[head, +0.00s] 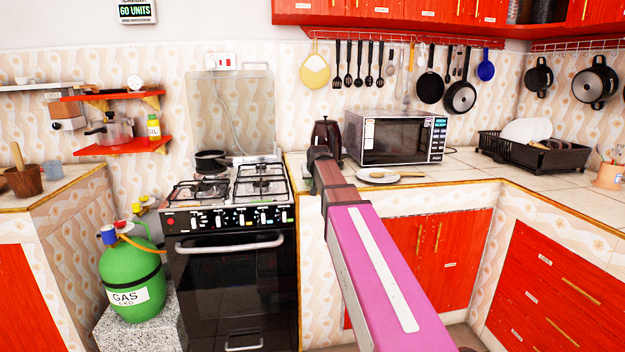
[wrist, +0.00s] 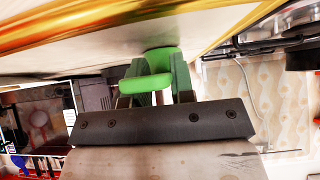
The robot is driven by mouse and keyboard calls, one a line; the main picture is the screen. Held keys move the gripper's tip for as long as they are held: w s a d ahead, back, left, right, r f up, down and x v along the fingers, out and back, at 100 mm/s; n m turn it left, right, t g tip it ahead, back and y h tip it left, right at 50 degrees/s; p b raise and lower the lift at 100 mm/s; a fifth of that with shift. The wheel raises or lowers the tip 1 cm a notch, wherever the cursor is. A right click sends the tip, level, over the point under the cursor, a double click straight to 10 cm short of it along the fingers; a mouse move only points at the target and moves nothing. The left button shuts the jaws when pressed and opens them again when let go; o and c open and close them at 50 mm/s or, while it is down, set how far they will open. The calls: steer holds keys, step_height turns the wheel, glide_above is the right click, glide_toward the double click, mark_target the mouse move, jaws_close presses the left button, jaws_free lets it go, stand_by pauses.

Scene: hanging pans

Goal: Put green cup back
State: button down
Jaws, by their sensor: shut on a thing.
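The green cup (wrist: 160,62) shows in the wrist view, between the fingers of my gripper (wrist: 155,98). My gripper is shut on it. Its bright green rounded parts and darker green sides are visible; the rest is hidden by the gripper. The cup is close to a pale surface with a gold edge (wrist: 110,22); I cannot tell whether they touch. In the head view my pink arm reaches toward the counter left of the microwave, and I cannot make out the gripper or the cup there.
A dark kettle (head: 328,135) stands just behind the arm's end. A plate with food (head: 390,177) lies right of it, before the microwave (head: 402,138). The stove (head: 230,190) with a pan (head: 211,160) is left. A dish rack (head: 535,152) stands right.

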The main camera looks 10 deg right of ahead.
steer(key=c, duration=1)
jaws_free()
steer(key=shift+r, duration=0.1)
steer(key=v, duration=1.2)
steer(key=s+f+g, duration=0.2)
steer(key=s+f, duration=0.3)
steer(key=f, duration=0.7)
steer(key=s+f+g, duration=0.2)
steer(key=s+f, duration=0.2)
steer(key=f, duration=0.7)
steer(key=s+f+g, duration=0.1)
steer(key=s+f, duration=0.5)
steer(key=s+f+g, duration=0.2)
steer(key=s+f, duration=0.3)
steer(key=f, duration=0.1)
steer(key=s+f+g, duration=0.1)
steer(key=s+f, duration=0.5)
steer(key=f, duration=0.1)
steer(key=shift+s+a+g, duration=0.3)
steer(key=shift+s+g, duration=0.05)
steer(key=shift+g, duration=0.05)
